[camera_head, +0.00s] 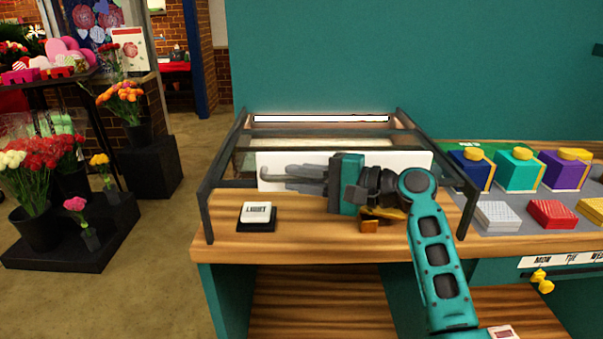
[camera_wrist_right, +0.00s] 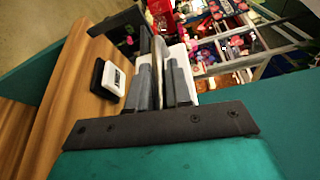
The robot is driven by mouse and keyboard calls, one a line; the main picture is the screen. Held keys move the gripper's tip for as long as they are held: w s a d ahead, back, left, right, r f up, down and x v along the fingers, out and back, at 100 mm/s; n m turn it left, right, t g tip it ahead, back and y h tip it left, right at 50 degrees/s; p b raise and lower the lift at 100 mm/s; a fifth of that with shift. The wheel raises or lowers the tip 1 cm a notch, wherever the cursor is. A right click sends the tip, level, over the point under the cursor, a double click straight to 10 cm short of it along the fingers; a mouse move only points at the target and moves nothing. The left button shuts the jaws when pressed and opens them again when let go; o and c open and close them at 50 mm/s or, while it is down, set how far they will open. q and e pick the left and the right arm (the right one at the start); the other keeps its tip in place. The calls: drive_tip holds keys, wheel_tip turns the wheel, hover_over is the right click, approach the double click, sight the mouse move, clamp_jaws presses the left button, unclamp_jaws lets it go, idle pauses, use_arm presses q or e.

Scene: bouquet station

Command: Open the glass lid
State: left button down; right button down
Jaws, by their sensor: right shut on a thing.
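A dark-framed glass case (camera_head: 208,205) stands on the wooden counter. Its glass lid (camera_head: 300,133) is hard to make out because the panes are clear. A long white panel (camera_head: 412,160) shows behind my right gripper (camera_head: 290,180). The gripper lies level, fingers pointing left, in front of this panel. My left gripper is in neither view.
A small white-topped block (camera_head: 258,213) with lettering sits on the counter and also shows in the right wrist view (camera_wrist_right: 114,79). Coloured boxes (camera_head: 518,170) stand at the right. Flower buckets (camera_head: 35,228) stand at the left. A teal wall (camera_head: 400,60) rises behind.

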drive_tip(key=shift+s, duration=0.45)
drive_tip(key=c, duration=1.1)
unclamp_jaws()
drive_tip(key=shift+d, duration=0.1)
drive_tip(key=v, duration=1.2)
drive_tip(key=shift+s+d+b, duration=0.15)
drive_tip(key=shift+d+b, duration=0.2)
